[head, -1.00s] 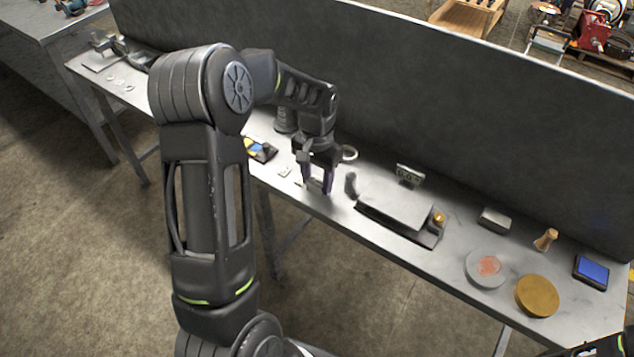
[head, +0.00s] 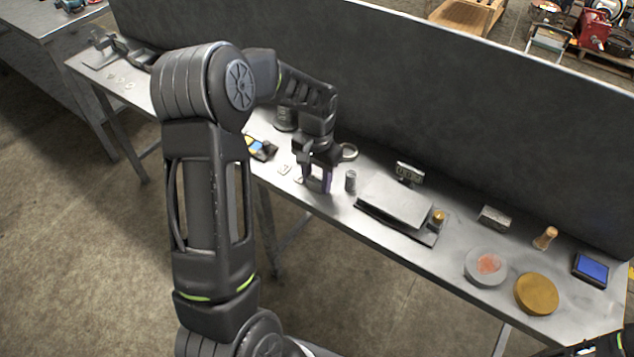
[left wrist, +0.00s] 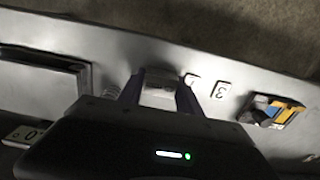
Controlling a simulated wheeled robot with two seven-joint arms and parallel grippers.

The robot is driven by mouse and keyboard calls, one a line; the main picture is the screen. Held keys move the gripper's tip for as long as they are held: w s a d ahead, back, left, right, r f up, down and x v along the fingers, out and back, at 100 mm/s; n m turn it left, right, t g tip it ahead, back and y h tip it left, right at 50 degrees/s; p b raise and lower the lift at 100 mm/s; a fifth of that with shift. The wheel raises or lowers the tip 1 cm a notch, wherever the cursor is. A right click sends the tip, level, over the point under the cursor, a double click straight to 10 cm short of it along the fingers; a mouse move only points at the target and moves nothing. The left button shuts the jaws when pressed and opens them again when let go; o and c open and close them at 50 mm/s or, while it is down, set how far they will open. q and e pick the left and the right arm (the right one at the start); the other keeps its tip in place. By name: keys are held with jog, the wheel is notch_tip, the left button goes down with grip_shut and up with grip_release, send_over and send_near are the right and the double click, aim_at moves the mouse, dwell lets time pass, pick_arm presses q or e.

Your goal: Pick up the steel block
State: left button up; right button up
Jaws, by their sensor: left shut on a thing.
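The steel block (left wrist: 158,95) is a small pale grey metal block, seen in the left wrist view between the two fingers. My left gripper (left wrist: 160,92) is shut on it, with one finger on each side. In the head view, my left gripper (head: 317,183) points down at the bench near its front edge, left of the scale, and its purple-tinted fingers mostly hide the block. I cannot tell whether the block still touches the bench.
A small grey cylinder (head: 350,181) stands close right of the gripper, then a flat-topped scale (head: 397,201). A ring (head: 348,152) is behind. A dark panel (head: 430,110) backs the bench.

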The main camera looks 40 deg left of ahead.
aim_at(317, 178)
pick_arm(q)
grip_shut()
jog(key=shift+r, duration=0.1)
notch_tip(317, 178, up, 10)
jog(key=shift+f+b, duration=0.1)
jog(key=shift+b, duration=0.45)
dwell(0.6)
